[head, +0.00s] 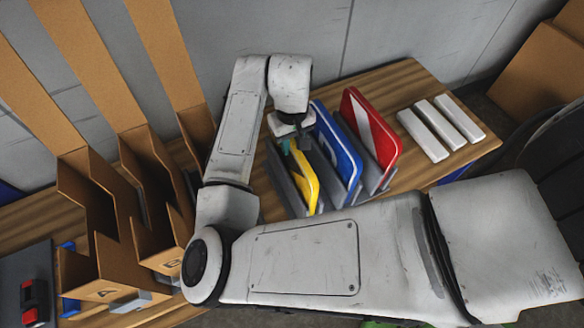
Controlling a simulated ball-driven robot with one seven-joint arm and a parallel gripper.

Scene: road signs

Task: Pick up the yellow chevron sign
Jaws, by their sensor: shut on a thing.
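The yellow sign (308,184) stands upright in the grey rack (283,182), leftmost of three signs. Only part of its face shows; the chevron marking is mostly hidden by my arm and gripper. My gripper (294,143) points down over the top edge of the yellow sign and is shut on it. The fingertips are small and partly hidden. The sign's lower part is still between the rack's dividers.
A blue sign (338,152) and a red sign (370,128) stand in the rack just right. White bars (441,126) lie at the table's right. Cardboard bins (133,190) stand left. A dark panel with a red part (33,300) is lower left.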

